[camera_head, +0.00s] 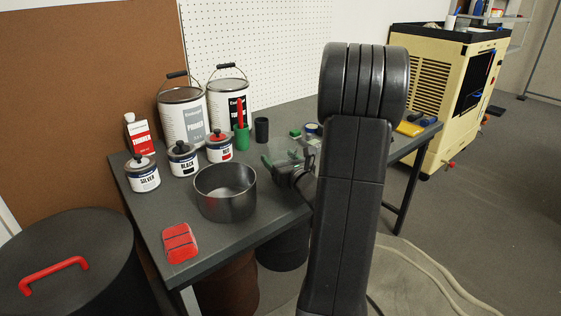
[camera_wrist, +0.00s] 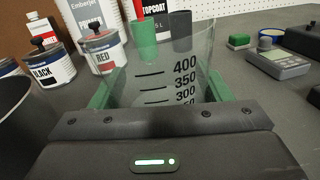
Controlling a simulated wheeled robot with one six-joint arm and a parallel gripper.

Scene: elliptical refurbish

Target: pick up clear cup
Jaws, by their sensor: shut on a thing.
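The clear cup (camera_wrist: 160,75) is a see-through measuring cup with black marks up to 400, upright in the wrist view. My gripper (camera_wrist: 160,95) has a green finger on each side of the cup and is shut on it. In the head view the cup (camera_head: 288,156) shows faintly above the grey table, beside my gripper (camera_head: 278,165), with my arm partly in front. The cup's lower part is hidden by the gripper body in the wrist view, so I cannot tell whether it touches the table.
A dark metal pot (camera_head: 225,200) and a red pad (camera_head: 180,242) are left of my gripper. A grey scale (camera_wrist: 278,64) lies at right.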

